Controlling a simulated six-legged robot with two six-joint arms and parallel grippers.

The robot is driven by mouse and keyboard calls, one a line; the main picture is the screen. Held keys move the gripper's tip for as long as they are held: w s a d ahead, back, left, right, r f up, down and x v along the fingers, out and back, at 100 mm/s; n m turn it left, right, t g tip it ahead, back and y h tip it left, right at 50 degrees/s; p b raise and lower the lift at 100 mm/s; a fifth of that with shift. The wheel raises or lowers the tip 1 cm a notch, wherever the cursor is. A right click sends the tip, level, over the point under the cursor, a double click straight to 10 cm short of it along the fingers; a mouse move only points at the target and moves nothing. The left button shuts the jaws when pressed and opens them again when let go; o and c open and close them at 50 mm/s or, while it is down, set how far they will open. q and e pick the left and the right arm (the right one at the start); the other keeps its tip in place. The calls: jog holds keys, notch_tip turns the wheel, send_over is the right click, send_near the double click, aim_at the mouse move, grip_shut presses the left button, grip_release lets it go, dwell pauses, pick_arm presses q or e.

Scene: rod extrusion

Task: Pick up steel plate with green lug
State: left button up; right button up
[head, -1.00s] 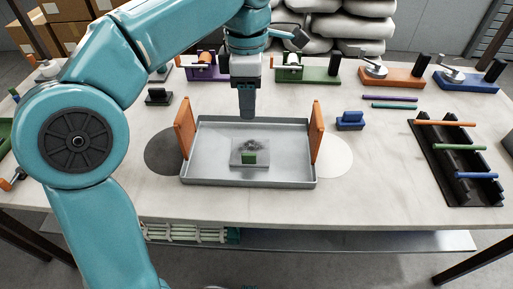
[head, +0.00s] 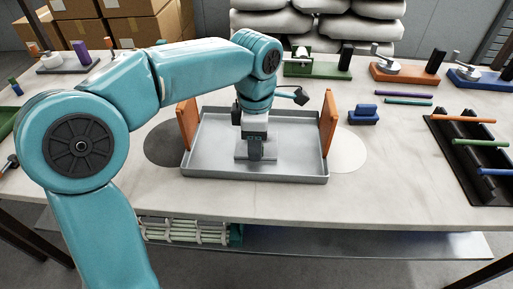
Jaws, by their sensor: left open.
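The steel plate (head: 240,153) lies flat in the grey metal tray (head: 300,172) at the middle of the table. Its green lug is hidden behind my left gripper in the head view. My left gripper (head: 255,158) points straight down over the plate, with its fingers at the lug's place. The jaws are open; whether they touch the plate or straddle the lug cannot be seen. My right gripper is not in view.
The tray has upright orange end pieces (head: 187,125) on its left and right. A blue block (head: 363,115) stands right of it. A black rack (head: 470,185) with coloured rods lies at the far right. Fixtures with clamps, such as the orange one (head: 405,73), line the back.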

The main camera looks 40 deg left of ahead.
pick_arm(q)
jog(key=shift+s+f, duration=0.1)
grip_shut()
